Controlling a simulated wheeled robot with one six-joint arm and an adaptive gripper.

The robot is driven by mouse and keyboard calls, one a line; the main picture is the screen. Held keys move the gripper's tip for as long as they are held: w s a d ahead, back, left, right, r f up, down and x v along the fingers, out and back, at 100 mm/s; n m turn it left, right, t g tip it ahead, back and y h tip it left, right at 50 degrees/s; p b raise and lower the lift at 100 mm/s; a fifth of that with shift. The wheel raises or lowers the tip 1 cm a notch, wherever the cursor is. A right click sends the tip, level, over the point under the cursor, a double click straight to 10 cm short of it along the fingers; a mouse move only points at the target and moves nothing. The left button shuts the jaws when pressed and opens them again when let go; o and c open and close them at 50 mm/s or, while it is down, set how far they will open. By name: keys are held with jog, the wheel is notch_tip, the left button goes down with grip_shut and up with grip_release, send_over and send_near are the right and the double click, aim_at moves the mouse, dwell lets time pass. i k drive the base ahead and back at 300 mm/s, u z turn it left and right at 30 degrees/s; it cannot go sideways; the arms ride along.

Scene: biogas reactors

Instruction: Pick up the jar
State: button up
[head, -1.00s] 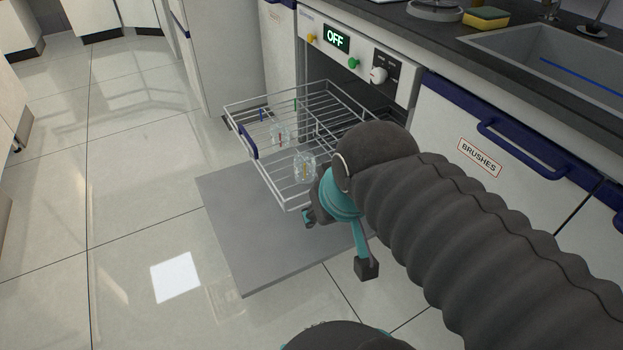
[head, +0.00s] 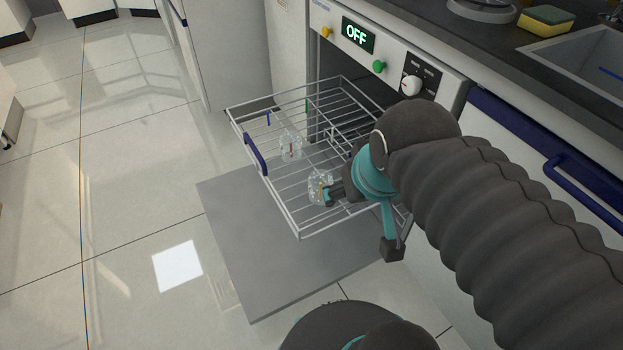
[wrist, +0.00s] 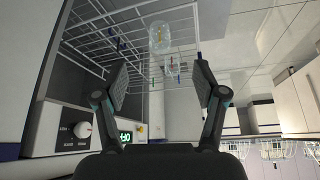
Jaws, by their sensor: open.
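A clear jar with a yellow mark (head: 319,184) stands in the pulled-out wire rack (head: 268,214). A second clear jar with a red mark (head: 291,146) stands farther back in the rack. My gripper (head: 332,193) is at the right side of the yellow-marked jar, partly hidden by my arm. In the wrist view my gripper (wrist: 160,80) is open and empty. There the yellow-marked jar (wrist: 159,36) shows ahead of the gap between the fingers, and the red-marked jar (wrist: 172,68) shows beyond it. Whether a finger touches the jar I cannot tell.
The washer's front panel (head: 385,62) reads OFF above the rack. Its grey door (head: 235,240) lies lowered beneath the rack. A cabinet with a blue handle (head: 570,175) and a counter with a yellow sponge (head: 546,20) are at right. The tiled floor at left is clear.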

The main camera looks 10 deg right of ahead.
aim_at(318, 179)
jog(key=z, duration=1.95)
jog(key=k, duration=1)
jog(key=u, duration=0.2)
